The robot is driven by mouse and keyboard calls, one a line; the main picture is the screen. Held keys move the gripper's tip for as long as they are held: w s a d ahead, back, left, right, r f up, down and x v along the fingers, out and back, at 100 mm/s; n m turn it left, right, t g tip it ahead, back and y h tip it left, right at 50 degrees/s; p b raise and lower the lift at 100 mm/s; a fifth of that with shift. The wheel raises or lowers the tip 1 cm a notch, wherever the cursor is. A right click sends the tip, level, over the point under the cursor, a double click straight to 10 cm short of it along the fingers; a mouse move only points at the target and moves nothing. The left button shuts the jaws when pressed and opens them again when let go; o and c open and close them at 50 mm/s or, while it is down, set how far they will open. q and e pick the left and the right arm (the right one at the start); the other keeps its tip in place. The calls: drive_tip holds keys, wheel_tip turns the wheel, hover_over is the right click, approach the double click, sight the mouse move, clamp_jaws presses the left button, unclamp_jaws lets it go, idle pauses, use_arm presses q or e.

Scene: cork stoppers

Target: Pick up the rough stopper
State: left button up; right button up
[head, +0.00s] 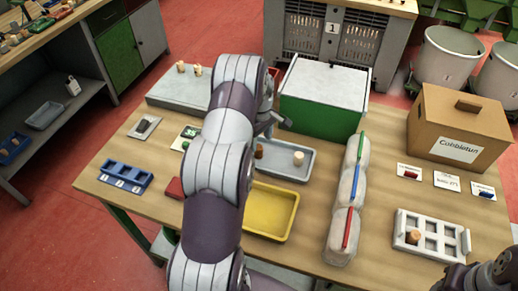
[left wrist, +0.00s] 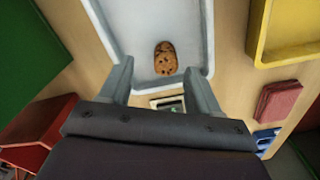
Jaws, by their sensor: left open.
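The rough stopper (left wrist: 165,58) is brown with dark specks and lies in a pale grey tray (left wrist: 140,20) in the left wrist view. In the head view a brown stopper (head: 259,152) stands in the grey tray (head: 282,174), with a paler stopper (head: 298,158) to its right. My left gripper (head: 272,122) is over the tray's far side.
A yellow tray (head: 288,200) lies in front of the grey tray. A green box (head: 320,115) stands behind it. A cardboard box (head: 440,120) stands far right.

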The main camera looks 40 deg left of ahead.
sight(258, 147)
use_arm(q)
drive_tip(key=f, duration=0.1)
drive_tip(key=s+f+p, duration=0.1)
drive_tip(key=f, duration=0.1)
drive_tip(key=shift+a, duration=0.2)
drive_tip(key=shift+f, duration=0.3)
drive_tip(key=shift+w+d+f, duration=0.15)
drive_tip(key=c, duration=1.1)
use_arm(e)
drive_tip(key=shift+s+d+r, duration=0.1)
drive_tip(key=shift+s+r, duration=0.15)
drive_tip(key=shift+r, duration=0.55)
